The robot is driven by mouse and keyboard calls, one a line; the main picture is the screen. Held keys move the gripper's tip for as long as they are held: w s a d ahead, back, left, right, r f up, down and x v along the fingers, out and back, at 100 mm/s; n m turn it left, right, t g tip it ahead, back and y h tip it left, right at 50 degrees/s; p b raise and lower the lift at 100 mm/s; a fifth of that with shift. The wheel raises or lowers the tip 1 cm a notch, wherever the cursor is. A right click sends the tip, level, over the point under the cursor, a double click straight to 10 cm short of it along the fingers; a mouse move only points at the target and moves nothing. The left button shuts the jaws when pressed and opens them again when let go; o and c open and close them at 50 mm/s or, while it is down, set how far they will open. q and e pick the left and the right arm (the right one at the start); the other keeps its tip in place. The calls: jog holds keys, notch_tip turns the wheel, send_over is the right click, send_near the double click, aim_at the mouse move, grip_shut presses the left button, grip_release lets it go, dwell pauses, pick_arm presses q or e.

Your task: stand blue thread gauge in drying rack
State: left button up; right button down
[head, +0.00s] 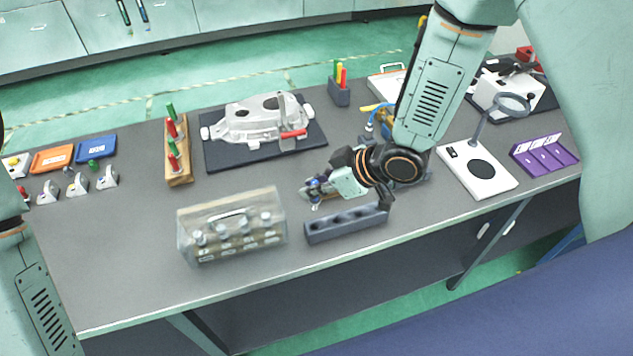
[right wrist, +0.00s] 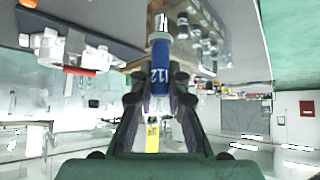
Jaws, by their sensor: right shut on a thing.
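The drying rack (head: 345,228) is a long dark grey block with a row of round holes, near the table's front edge. No gauge shows standing in it. Of my left arm only a link shows at the lower left; its gripper is out of view.
A clear case (head: 230,228) with several bottles stands left of the rack. A wooden stand (head: 178,178) holds red and green gauges. A casting (head: 255,122) lies on a dark mat behind. A magnifier base (head: 495,182) stands right. The table's front left is clear.

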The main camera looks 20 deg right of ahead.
aim_at(315, 208)
jog(key=shift+w+a, duration=0.1)
jog(key=shift+a, duration=0.05)
jog(key=shift+d+f+b, duration=0.25)
jog(key=shift+f+b, duration=0.3)
jog(key=shift+f, duration=0.35)
jog(key=f+b, duration=0.2)
jog(key=f, duration=0.1)
jog(key=shift+a, duration=0.2)
jog(key=shift+d+f+b, duration=0.15)
jog(key=shift+f+b, duration=0.25)
jog(key=shift+f, duration=0.15)
